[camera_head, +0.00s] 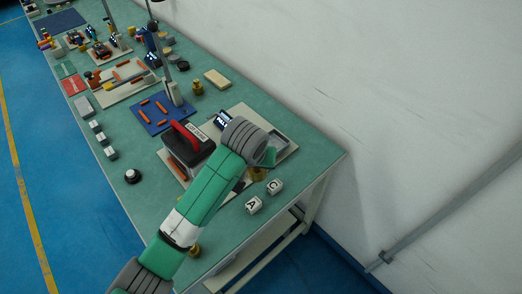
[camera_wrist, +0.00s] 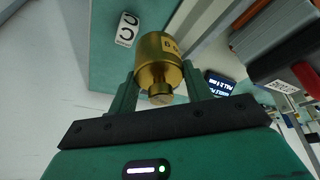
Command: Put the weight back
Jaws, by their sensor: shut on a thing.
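A brass weight (camera_wrist: 160,58) with a knob sits between the fingers of my gripper (camera_wrist: 158,92) in the wrist view. My gripper is shut on it, and lettering shows on its side. In the head view the weight (camera_head: 257,174) shows just below my gripper (camera_head: 268,158), near the table's right end, beside the pale board. I cannot tell whether its base touches the table. Another brass weight (camera_head: 195,249) is at the near table edge, partly hidden by my arm. A further brass weight (camera_head: 197,88) stands farther back.
White lettered blocks A (camera_head: 254,205) and C (camera_head: 275,187) stand near the held weight. A dark box with a red handle (camera_head: 188,138) and a small display (camera_head: 223,119) are left of my wrist. A blue tray (camera_head: 150,121) with orange pieces lies farther back.

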